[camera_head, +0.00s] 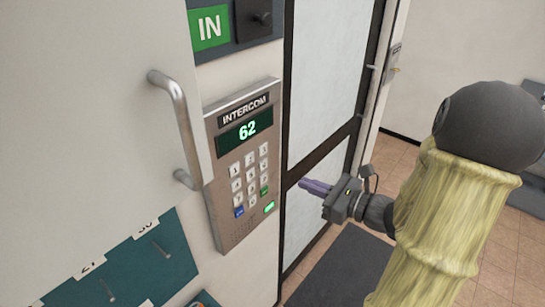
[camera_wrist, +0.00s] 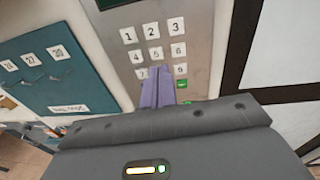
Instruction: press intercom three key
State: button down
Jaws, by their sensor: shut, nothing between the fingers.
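The silver intercom panel (camera_head: 242,165) is on the wall, with a dark display (camera_head: 245,131) reading green "62" and a grid of white keys. The three key (camera_head: 264,149) is at the top right of the grid. In the wrist view the three key (camera_wrist: 177,27) is in clear sight. My gripper (camera_head: 306,184) is shut and empty, to the right of the panel in the head view. In the wrist view its purple fingers (camera_wrist: 158,88) cover part of the lower keys. I cannot tell whether they touch the panel.
A metal handle (camera_head: 180,128) sticks out left of the intercom.

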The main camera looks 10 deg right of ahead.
aim_at(263, 150)
jog(key=shift+w+d+r+m+t+h, duration=0.15)
jog(key=shift+w+d+r+m+t, duration=0.1)
jog(key=shift+d+m+t, duration=0.25)
jog(key=shift+w+d+r+m+t+h, duration=0.1)
jog(key=shift+d+r+m+t+h, duration=0.15)
jog(key=shift+d, duration=0.3)
jog(key=shift+w+a, duration=0.1)
jog(key=p+x, duration=0.2)
jog(key=x, duration=0.4)
jog(key=p+x, duration=0.3)
jog(key=x, duration=0.3)
jog(key=shift+w+a+r, duration=0.15)
jog(key=shift+a+r, duration=0.1)
jog(key=shift+w+a+f+p, duration=0.2)
jog(key=shift+w+a+p, duration=0.15)
jog(key=shift+w+p, duration=0.15)
